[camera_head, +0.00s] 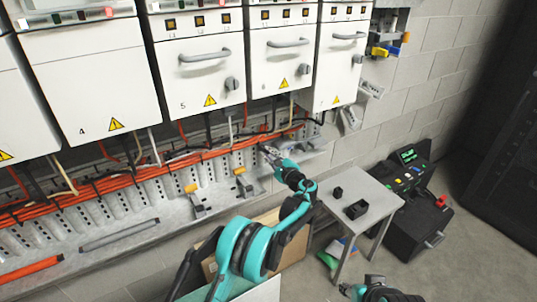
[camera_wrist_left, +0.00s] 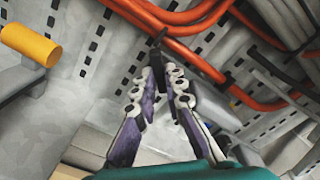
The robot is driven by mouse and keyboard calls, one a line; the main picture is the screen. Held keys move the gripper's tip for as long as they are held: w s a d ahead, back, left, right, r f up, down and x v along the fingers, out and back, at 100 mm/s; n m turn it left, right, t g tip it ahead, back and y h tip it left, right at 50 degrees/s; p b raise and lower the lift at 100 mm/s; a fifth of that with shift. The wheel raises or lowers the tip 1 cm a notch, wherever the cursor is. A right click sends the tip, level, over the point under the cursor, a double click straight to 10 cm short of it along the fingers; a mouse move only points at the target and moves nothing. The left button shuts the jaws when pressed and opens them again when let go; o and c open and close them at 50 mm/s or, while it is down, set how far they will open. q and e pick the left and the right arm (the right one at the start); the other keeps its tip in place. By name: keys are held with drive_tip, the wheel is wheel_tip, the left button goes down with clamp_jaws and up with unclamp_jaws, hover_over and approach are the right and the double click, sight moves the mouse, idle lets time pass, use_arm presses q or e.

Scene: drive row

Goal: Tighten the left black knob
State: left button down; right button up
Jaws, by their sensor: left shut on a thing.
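My left gripper (camera_head: 270,153) reaches up to the cable tray under the cabinets. In the left wrist view its two fingers (camera_wrist_left: 163,74) are closed in on a narrow black piece, which seems to be the black knob (camera_wrist_left: 157,50). The knob stands below the orange cables, and its lower part is hidden between the fingertips. In the head view the gripper covers the knob. I cannot make out a second black knob.
Orange cables (camera_wrist_left: 180,17) run close above the fingertips. A yellow knob (camera_wrist_left: 30,44) is at the left in the wrist view. Yellow-topped brackets (camera_head: 239,171) stand left of the gripper in the head view. A grey table (camera_head: 378,190) with black blocks stands right of my arm.

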use_arm(q)
drive_tip(key=shift+m, duration=0.6)
drive_tip(key=c, duration=1.6)
unclamp_jaws()
drive_tip(key=shift+s, duration=0.1)
drive_tip(key=v, duration=1.2)
